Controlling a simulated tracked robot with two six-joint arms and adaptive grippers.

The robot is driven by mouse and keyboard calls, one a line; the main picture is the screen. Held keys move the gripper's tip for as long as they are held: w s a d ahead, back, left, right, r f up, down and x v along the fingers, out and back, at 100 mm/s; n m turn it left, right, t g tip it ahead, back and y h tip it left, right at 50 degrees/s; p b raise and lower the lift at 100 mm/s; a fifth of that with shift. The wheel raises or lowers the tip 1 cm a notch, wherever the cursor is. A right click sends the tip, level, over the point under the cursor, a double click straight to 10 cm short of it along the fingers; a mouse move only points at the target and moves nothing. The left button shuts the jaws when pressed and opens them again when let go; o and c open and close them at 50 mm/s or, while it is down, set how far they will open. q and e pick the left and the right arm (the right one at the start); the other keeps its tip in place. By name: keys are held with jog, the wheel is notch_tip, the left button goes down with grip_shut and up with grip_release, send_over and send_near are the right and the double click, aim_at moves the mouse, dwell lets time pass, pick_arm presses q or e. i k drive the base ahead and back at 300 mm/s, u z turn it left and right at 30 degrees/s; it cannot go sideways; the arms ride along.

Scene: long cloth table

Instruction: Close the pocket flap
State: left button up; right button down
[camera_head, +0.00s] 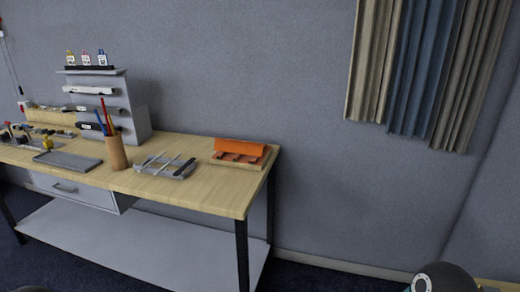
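An orange flap-like panel (240,146) stands at the back of a light board (216,163) near the right end of the wooden table (205,197). Darker orange-brown pocket parts (238,157) lie in front of and below it. The panel looks raised or tilted back, but it is too small to tell its exact angle. Neither of my grippers is in view. A dark rounded part of my own body shows at the bottom right, away from the table.
A tray with thin tools (168,170), a brown cup of pencils (116,153) and a flat grey tray (67,160) stand to the left. A grey rack (134,122) is behind. Curtains (421,75) hang at the right. Floor (310,275) right of the table is clear.

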aim_at(223, 145)
jog(key=u, duration=0.15)
jog(key=i, duration=0.95)
jog(key=z, duration=0.1)
